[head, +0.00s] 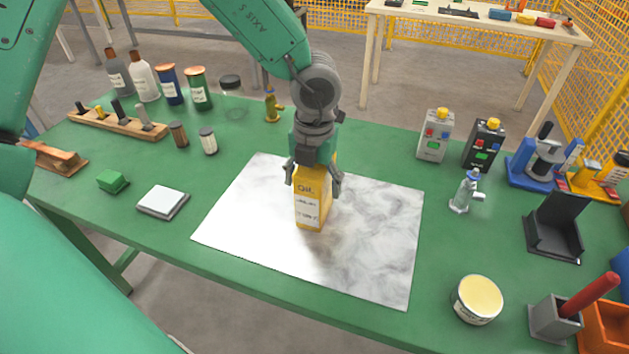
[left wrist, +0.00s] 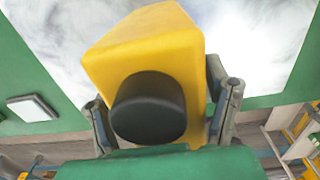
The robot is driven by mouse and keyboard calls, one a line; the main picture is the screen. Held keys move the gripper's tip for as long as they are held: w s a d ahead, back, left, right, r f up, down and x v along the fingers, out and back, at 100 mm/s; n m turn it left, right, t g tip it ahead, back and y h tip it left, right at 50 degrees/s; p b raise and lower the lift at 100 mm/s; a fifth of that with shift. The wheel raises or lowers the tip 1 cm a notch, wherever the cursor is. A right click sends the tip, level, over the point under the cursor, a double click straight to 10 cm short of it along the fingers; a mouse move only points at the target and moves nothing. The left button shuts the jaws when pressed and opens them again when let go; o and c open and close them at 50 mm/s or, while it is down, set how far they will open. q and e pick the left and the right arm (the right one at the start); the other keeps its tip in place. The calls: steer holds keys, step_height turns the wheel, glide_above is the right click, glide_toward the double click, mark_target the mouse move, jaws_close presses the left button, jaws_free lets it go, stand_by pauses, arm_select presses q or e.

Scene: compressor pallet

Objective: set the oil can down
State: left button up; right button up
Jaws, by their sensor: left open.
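The yellow oil can (head: 312,208) with a white label stands upright on the white marbled sheet (head: 375,235) on the green table. My left gripper (head: 314,188) is directly above it, pointing down, with its fingers apart on either side of the can's upper part. In the left wrist view, the oil can (left wrist: 150,50) shows its yellow body and black cap, between the open fingers of my left gripper (left wrist: 165,115). The can's top is hidden by the gripper in the head view. My right gripper is not in view.
A silver-and-blue valve (head: 464,192), a round tin (head: 477,299) and control boxes (head: 435,135) stand right of the sheet. A white pad (head: 163,202), a green block (head: 112,181) and small jars (head: 208,141) stand left. The sheet around the can is bare.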

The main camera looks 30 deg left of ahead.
arm_select(q)
steer(key=r+p, duration=0.2)
steer(key=r, duration=1)
steer(key=shift+d, duration=0.2)
